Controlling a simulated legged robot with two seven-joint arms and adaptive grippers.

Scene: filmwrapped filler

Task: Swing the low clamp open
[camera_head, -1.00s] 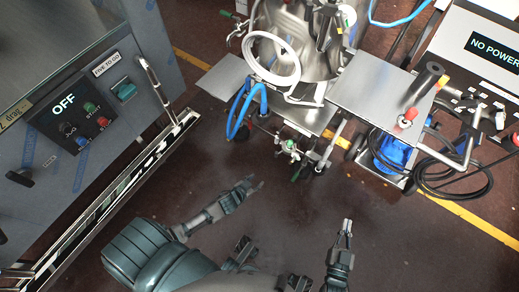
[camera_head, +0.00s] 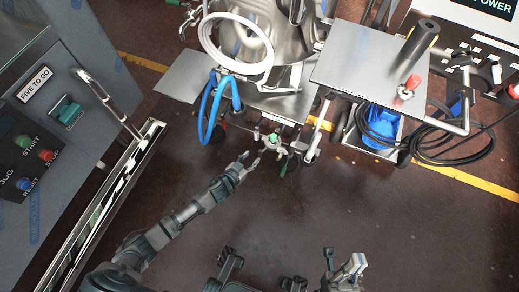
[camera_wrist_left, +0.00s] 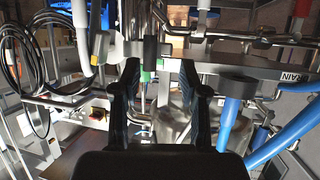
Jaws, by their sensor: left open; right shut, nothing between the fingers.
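A small metal fitting with green parts (camera_head: 273,146) sits low under the steel vessel; it looks like the low clamp, but its latch is too small to make out. My left gripper (camera_head: 250,160) is just left of this fitting, apart from it in the head view. In the left wrist view my left gripper (camera_wrist_left: 160,85) has its two fingers spread, with pipework and a green piece (camera_wrist_left: 147,76) showing beyond the gap. Whether anything lies between the fingertips is unclear there. My right gripper (camera_head: 355,264) is shut and empty over bare floor at the bottom.
The steel vessel (camera_head: 245,40) stands on a wheeled frame with blue hoses (camera_head: 208,110) hanging left. A steel side table (camera_head: 365,65) and coiled black cable (camera_head: 455,150) are to the right. A grey control cabinet (camera_head: 60,130) is on the left. The floor in front is clear.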

